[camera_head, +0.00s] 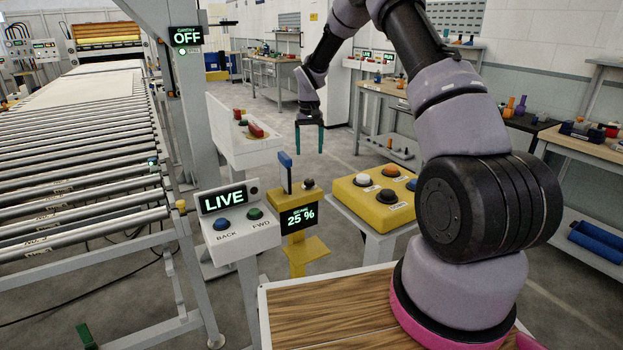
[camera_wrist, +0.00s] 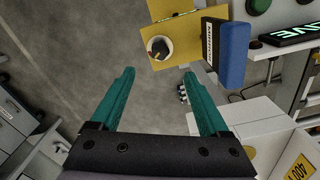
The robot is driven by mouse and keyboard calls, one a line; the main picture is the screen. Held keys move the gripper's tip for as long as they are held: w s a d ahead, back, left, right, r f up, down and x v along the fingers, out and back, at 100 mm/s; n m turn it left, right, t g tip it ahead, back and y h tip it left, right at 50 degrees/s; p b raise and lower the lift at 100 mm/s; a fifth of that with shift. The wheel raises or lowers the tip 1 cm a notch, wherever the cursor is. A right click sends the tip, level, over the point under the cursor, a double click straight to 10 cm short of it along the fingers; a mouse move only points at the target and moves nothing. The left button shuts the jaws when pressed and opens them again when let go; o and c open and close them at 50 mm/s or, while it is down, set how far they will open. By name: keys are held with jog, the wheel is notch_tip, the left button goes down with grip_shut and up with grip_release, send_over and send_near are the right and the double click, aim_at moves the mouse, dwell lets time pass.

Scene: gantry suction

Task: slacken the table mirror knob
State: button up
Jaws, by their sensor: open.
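A small dark knob (camera_head: 308,184) sits on top of a yellow pedestal box (camera_head: 290,198) with a "25 %" display. In the wrist view this knob (camera_wrist: 159,48) is dark on a pale round dial, just beyond the fingertips. My gripper (camera_head: 309,150) is open and empty, pointing down, and appears above and behind the knob in the head view. In the wrist view its teal fingers (camera_wrist: 159,76) are wide apart, with floor between them.
A blue lever (camera_head: 286,160) stands beside the knob; its blue handle (camera_wrist: 224,53) is close right of it. A white "LIVE" panel (camera_head: 236,210) and a yellow button box (camera_head: 375,190) flank the pedestal. A roller conveyor (camera_head: 80,160) fills the left.

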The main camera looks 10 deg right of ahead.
aim_at(310, 180)
notch_tip(310, 180, down, 12)
jog(key=shift+w+r, duration=0.1)
dwell(0.4)
jog(key=shift+c, duration=0.3)
grip_shut()
jog(key=n, duration=0.3)
jog(key=shift+n, duration=2)
